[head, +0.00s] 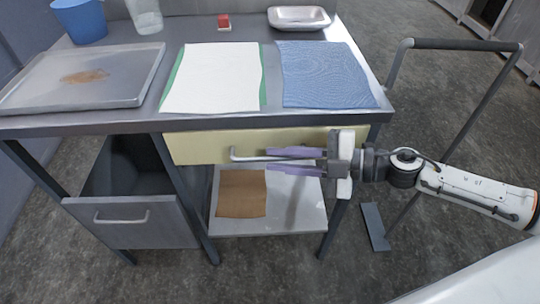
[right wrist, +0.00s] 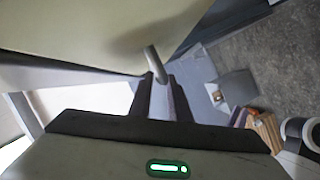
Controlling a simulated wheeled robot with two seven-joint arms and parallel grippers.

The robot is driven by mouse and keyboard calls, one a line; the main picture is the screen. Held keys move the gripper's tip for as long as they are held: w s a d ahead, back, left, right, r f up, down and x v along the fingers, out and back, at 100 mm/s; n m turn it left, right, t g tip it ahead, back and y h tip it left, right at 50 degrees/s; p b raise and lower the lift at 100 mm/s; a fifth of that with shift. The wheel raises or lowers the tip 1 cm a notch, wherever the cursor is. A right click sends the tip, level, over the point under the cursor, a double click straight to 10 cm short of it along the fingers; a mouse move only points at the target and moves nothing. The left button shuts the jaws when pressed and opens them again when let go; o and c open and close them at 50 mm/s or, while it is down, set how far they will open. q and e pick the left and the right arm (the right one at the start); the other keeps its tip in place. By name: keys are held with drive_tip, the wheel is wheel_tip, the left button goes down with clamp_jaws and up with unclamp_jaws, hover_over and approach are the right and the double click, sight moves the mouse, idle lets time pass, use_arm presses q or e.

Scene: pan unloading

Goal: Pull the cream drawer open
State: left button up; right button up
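The cream drawer (head: 200,148) sits under the front edge of the metal table, its front close against that edge and apparently shut. Its pale bar handle (head: 246,156) runs along the front. My right gripper (head: 268,160) comes in from the right in the head view, its two purple fingers level with the handle, one above the other. In the right wrist view, the handle (right wrist: 154,62) reaches in between the parted fingertips (right wrist: 157,82), and some space shows beside it. The fingers hide part of the bar in the head view. My left gripper is out of view.
A grey bin-like drawer (head: 135,218) stands open at the left. A lower shelf (head: 285,215) holds a brown board (head: 241,193). The tabletop carries a large tray (head: 125,65), a white sheet (head: 212,78) and a blue cloth (head: 325,75). A metal rail (head: 455,44) stands at the right.

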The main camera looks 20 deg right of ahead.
drive_tip(key=shift+x, duration=0.95)
drive_tip(key=shift+w+a, duration=0.15)
drive_tip(key=shift+a, duration=0.05)
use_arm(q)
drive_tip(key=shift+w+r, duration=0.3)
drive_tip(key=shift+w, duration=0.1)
use_arm(e)
drive_tip(key=shift+a+f, duration=0.1)
drive_tip(key=shift+c, duration=0.3)
clamp_jaws()
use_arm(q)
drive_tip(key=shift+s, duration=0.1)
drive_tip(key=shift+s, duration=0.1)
